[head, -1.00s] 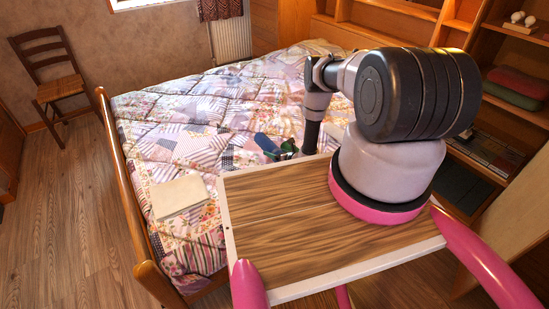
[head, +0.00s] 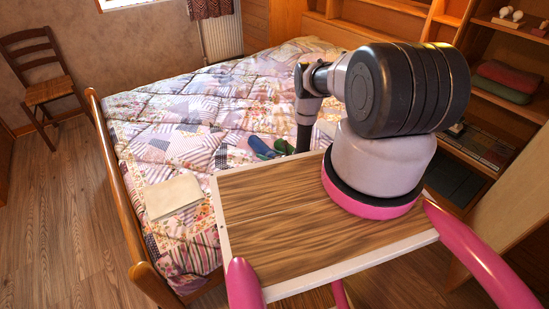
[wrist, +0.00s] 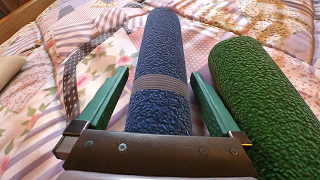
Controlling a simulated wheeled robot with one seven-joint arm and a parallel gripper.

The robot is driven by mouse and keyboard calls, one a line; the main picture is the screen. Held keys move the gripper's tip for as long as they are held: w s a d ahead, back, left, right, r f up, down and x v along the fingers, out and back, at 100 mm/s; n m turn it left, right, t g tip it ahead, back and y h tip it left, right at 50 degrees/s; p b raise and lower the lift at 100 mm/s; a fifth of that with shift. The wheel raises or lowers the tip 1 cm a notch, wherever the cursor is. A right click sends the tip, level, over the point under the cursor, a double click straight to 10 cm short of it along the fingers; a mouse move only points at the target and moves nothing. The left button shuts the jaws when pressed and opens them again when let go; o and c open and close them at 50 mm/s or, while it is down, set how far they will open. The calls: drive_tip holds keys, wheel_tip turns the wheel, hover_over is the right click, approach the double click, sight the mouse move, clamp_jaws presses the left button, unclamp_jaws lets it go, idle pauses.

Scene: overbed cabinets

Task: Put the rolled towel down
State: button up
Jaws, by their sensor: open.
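A dark blue rolled towel (wrist: 158,75) with a grey band lies on the quilt of the bed (head: 190,100). It shows small in the head view (head: 261,147), just beyond my tray. In the wrist view my gripper (wrist: 160,75) is open, with one green finger on each side of the blue roll and a gap visible at the left finger. A green rolled towel (wrist: 262,105) lies to the right of the right finger, and it also shows in the head view (head: 284,147). The roll's near end is hidden behind the gripper body.
A flat beige item (head: 173,196) lies on the bed's near left part. The wooden bed frame (head: 125,190) edges the left side. Shelves (head: 495,95) with folded cloths stand at right. A chair (head: 40,75) is far left. The quilt's middle is clear.

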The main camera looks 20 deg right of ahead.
drive_tip(key=v, duration=1.1)
drive_tip(key=shift+s+d+r, duration=0.15)
drive_tip(key=shift+s+d, duration=0.05)
drive_tip(key=shift+s, duration=0.1)
